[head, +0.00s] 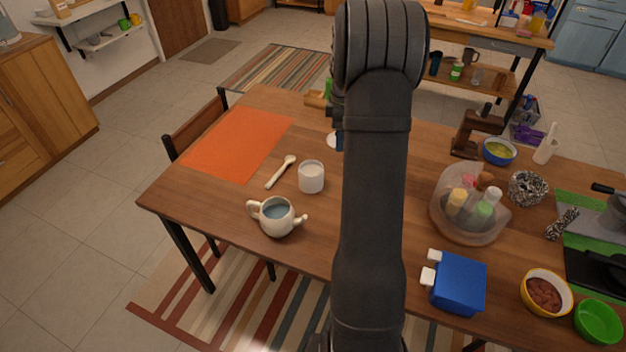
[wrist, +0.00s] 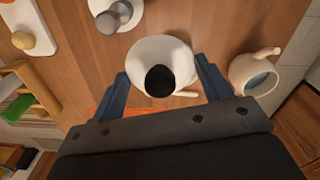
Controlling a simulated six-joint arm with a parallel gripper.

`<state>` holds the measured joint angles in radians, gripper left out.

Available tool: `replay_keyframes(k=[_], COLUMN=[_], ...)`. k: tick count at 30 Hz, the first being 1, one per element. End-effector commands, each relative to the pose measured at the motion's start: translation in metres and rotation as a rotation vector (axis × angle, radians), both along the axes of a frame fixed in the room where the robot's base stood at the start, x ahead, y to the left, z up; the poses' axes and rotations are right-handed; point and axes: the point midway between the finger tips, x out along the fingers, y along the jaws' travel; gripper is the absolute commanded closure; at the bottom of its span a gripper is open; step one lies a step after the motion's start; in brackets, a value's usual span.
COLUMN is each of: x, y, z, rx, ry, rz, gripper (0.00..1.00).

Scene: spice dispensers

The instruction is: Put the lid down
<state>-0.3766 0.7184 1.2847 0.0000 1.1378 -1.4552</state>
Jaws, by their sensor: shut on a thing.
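The white round lid with a black knob (wrist: 172,49) sits between the two blue fingers of my gripper (wrist: 163,70) in the wrist view. The fingers are at its opposite sides, and the knob faces the camera. In the head view my gripper (head: 339,138) is mostly hidden behind my arm, with a sliver of white beside it. A white teapot (head: 277,217) stands uncovered on the table with liquid inside; it also shows at the right of the wrist view (wrist: 253,75). I cannot tell the lid's height above the table.
A white cup (head: 311,178) and a pale spoon (head: 280,172) lie near the teapot. An orange mat (head: 238,143) covers the table's far left. A clear container of bottles (head: 468,226) and a blue box (head: 459,284) stand to the right. Bare wood (head: 210,203) lies left of the teapot.

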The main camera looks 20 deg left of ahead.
Motion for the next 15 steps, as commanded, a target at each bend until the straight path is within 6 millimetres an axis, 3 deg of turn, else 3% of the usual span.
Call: replay_keyframes(k=[6,15], x=[0.046,0.08], y=[0.055,0.112], z=[-0.025,-0.056], rx=[0.0,0.0], ry=[0.0,0.0], rz=[0.002,0.0], gripper=[0.51,0.51])
